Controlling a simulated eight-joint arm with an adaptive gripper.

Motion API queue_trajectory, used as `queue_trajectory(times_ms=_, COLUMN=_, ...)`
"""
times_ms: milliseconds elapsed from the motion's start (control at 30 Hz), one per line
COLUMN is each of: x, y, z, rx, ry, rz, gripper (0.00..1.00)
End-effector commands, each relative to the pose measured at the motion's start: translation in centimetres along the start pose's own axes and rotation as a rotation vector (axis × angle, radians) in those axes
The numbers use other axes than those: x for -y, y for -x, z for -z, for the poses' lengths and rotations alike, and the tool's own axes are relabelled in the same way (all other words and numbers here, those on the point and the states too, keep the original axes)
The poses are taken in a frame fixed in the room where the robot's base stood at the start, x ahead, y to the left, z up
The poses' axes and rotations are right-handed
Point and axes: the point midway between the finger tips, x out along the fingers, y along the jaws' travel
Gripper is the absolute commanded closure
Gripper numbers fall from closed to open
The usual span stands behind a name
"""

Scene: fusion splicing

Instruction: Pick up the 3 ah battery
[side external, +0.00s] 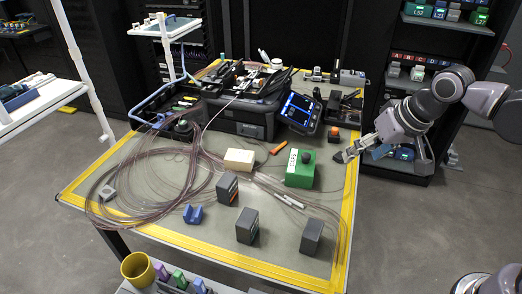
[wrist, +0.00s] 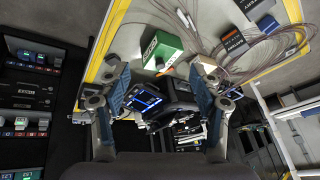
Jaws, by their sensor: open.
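Three dark grey battery-like blocks stand upright on the table: one with an orange-red stripe (side external: 227,188) left of the green box, one at the front middle (side external: 247,226), and one at the front right (side external: 312,237). Their labels are too small to read, so I cannot tell which is the 3 ah battery. A dark block with lettering and an orange stripe (wrist: 233,42) shows in the upper right of the wrist view. My gripper (side external: 343,155) is at the table's right edge, apart from the blocks. In the wrist view my gripper (wrist: 160,92) is open and empty.
A green box (side external: 301,168) with a dark knob stands left of my gripper. A beige block (side external: 239,160), a blue cradle (side external: 193,214) and loose cable coils (side external: 140,180) lie leftward. The splicer with its screen (side external: 300,112) is behind. The table's right front has some free room.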

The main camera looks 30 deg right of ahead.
Motion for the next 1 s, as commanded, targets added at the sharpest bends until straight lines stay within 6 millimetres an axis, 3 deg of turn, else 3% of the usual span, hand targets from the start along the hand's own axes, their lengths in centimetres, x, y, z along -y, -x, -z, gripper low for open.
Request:
queue_trajectory(times_ms=200, x=5.5, y=-2.1, z=2.2, rx=0.114, ry=-0.142, rz=-0.013, gripper=0.36)
queue_trajectory(times_ms=467, x=12.3, y=-5.8, z=2.9, rx=0.234, ry=-0.312, rz=-0.075, gripper=0.36)
queue_trajectory(times_ms=800, x=20.9, y=-12.1, z=0.5, rx=0.341, ry=-0.514, rz=-0.214, gripper=0.36)
queue_trajectory(times_ms=1000, x=23.6, y=-14.4, z=-1.3, rx=0.363, ry=-0.586, rz=-0.278, gripper=0.36)
